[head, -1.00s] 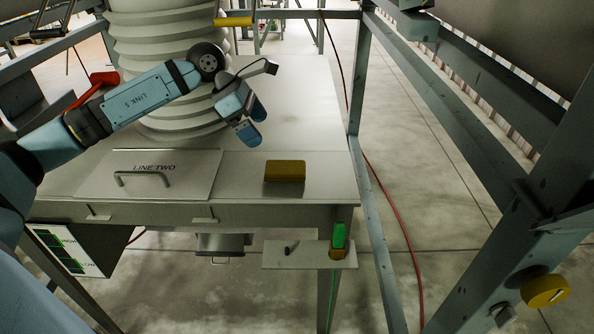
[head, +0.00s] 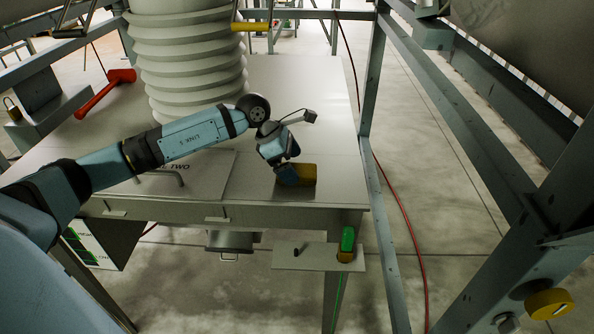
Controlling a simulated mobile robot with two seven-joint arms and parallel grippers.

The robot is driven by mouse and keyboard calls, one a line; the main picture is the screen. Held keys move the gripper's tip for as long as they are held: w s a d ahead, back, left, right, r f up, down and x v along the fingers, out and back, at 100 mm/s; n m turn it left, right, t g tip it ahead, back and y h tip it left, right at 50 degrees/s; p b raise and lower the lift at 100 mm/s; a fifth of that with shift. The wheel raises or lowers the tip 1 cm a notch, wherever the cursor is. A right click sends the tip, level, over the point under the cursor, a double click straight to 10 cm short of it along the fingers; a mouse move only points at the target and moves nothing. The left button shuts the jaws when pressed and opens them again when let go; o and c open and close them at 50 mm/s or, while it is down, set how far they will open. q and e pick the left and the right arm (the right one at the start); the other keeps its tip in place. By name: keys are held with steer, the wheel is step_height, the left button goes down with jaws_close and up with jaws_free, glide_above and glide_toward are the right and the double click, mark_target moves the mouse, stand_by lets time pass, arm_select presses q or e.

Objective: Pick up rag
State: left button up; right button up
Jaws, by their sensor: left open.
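A yellow-brown block-shaped thing (head: 306,174), possibly the rag, lies on the grey metal table (head: 318,130) near its front right edge. My left gripper (head: 287,176) is at its left end, pointing down, and covers part of it. The gripper is open; whether its fingers touch the block or straddle it I cannot tell. My right gripper is not in view.
A white ribbed bellows (head: 190,60) stands at the back of the table. A hatch with a handle (head: 205,175), lettered "LINE TWO", lies under my left arm. A red mallet-like tool (head: 105,92) is at the left. Steel frame posts (head: 372,90) stand on the right.

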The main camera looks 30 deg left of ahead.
arm_select(q)
steer(key=shift+x, duration=1)
steer(key=shift+f, duration=0.2)
steer(key=c, duration=1)
steer(key=shift+r, duration=0.1)
steer(key=shift+r, duration=0.15)
step_height(320, 180, up, 20)
steer(key=shift+f+b, duration=0.1)
steer(key=shift+b, duration=1)
